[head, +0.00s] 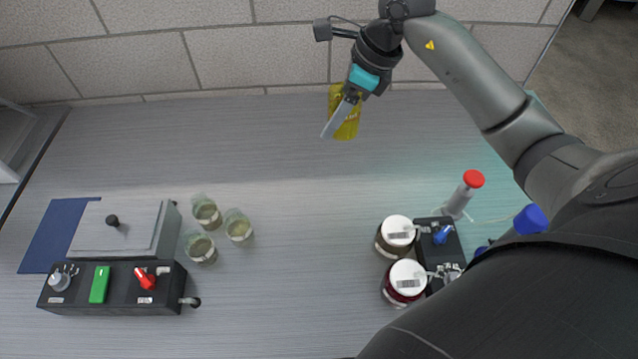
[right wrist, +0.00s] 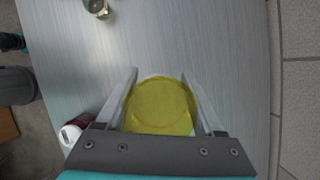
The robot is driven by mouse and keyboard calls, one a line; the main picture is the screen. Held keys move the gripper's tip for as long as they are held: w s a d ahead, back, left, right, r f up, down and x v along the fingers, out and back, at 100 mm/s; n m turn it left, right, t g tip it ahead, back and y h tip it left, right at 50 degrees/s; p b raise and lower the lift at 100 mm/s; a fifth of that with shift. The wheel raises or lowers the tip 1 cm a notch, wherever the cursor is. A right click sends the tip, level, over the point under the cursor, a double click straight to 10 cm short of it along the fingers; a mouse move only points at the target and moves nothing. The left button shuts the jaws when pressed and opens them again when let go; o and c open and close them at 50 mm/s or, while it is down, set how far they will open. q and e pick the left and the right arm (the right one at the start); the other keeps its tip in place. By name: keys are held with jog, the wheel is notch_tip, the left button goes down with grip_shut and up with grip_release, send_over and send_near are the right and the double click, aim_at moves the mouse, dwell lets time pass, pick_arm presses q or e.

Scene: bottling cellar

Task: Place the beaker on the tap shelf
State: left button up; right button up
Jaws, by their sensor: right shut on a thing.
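The beaker is most likely the yellow see-through cup (head: 350,127) near the back wall in the head view. In the right wrist view its round yellow shape (right wrist: 160,106) sits between the two fingers. My right gripper (head: 338,122) is shut on it, and the arm reaches in from the right. The finger covers part of the beaker, and I cannot tell whether it touches the counter. I cannot make out for certain which part is the tap shelf. My left gripper is not in view.
Glass jars (head: 207,213) stand right of a grey lidded box (head: 120,240). At the right front are white-lidded jars (head: 396,233), a small black box with a blue knob (head: 436,248) and a red-capped bottle (head: 461,197). The counter's middle (head: 310,190) is clear. A block wall closes the back.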

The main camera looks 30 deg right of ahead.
jog(key=b, duration=0.2)
send_over(325, 188)
jog(key=d, duration=0.1)
jog(key=f, duration=0.9)
jog(key=s+f, duration=0.1)
jog(key=f, duration=0.4)
jog(key=shift+f, duration=2.4)
jog(key=shift+f, duration=0.1)
jog(key=shift+f+b, duration=0.15)
jog(key=shift+b, duration=0.15)
jog(key=o, duration=1.4)
jog(key=shift+r, duration=0.2)
